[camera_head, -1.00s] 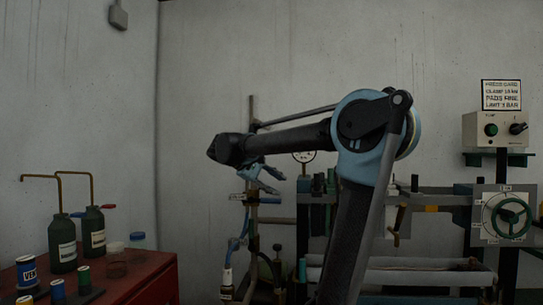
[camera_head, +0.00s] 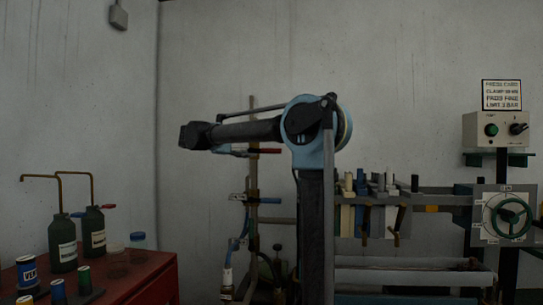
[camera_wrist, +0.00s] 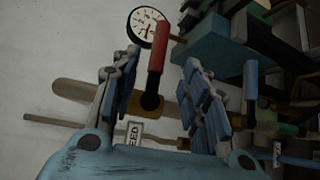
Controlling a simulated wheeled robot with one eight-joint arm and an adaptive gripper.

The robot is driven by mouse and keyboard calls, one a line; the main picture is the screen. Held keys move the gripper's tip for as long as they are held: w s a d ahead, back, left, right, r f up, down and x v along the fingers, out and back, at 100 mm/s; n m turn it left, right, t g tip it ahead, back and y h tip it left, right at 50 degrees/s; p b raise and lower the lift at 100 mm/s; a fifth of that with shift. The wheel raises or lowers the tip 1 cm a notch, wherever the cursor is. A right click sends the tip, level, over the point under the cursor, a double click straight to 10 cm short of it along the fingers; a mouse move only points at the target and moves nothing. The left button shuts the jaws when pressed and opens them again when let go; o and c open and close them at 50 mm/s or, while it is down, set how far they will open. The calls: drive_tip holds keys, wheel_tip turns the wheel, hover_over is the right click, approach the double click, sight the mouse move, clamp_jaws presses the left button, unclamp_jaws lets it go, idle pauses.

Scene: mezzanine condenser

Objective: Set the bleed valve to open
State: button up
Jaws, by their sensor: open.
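The bleed valve has a red lever (camera_wrist: 160,45) on a dark pivot with a brass body. A partly hidden label reading "EED" (camera_wrist: 133,132) is beside it in the wrist view. In the head view the red lever (camera_head: 267,151) points right, across the upright pipe. My gripper (camera_wrist: 160,60) is open, with one finger on each side of the lever and visible gaps between. In the head view my gripper (camera_head: 232,151) is small and partly hidden behind my arm, near the pipe's upper part.
A round gauge (camera_wrist: 146,26) is close beyond the lever tip. A blue-handled valve (camera_head: 240,197) sits lower on the same pipe. A press with a green handwheel (camera_head: 511,217) stands right. A red cabinet (camera_head: 150,275) with bottles is at left.

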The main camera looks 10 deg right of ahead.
sight(268, 151)
drive_tip(key=x, duration=1.2)
drive_tip(key=shift+w+d, duration=0.1)
clamp_jaws()
